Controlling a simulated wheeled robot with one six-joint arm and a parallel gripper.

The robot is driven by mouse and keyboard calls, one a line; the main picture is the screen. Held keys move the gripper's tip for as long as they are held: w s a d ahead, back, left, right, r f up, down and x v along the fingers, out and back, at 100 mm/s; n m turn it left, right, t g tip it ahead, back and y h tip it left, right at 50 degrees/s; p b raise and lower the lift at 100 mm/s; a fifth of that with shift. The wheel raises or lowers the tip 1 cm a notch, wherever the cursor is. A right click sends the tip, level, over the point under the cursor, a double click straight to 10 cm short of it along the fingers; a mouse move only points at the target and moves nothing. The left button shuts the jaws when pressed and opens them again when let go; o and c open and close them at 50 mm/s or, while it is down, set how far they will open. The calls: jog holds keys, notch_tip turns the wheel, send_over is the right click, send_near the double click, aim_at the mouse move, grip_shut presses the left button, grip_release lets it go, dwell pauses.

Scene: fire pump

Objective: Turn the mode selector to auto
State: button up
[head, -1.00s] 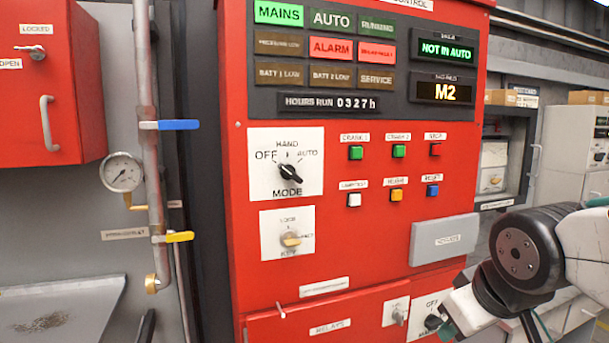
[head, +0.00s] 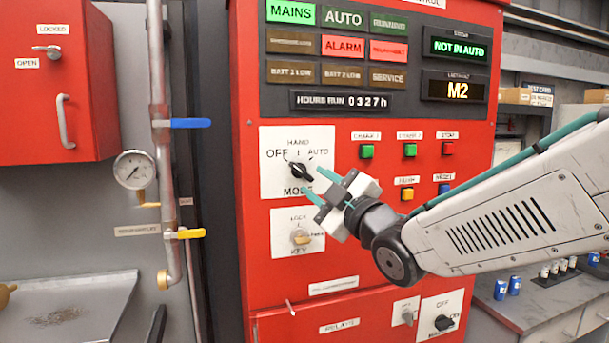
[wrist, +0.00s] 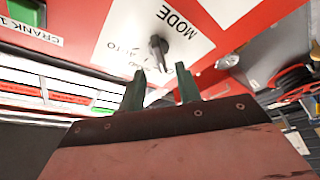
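The mode selector (head: 301,171) is a black knob on a white plate marked OFF, HAND and AUTO, on the red panel. Its bar slants from upper left to lower right, with the upper-left end toward OFF. The display (head: 455,48) reads NOT IN AUTO, and the AUTO lamp (head: 343,18) is unlit. My gripper (head: 318,185) is open and empty, just right of and below the knob, with its green fingers toward the plate. In the wrist view, the knob (wrist: 157,47) shows beyond the gap between the two fingertips (wrist: 160,78), apart from them.
A key switch (head: 301,237) sits on a plate below the selector. Several push buttons (head: 410,150) are to the right, partly behind my gripper and arm. The ALARM lamp (head: 343,46) is lit red. A pipe with blue (head: 190,123) and yellow handles runs left of the panel.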

aim_at(304, 174)
jog(key=x, duration=0.5)
jog(key=shift+w, duration=0.1)
jog(key=c, duration=0.6)
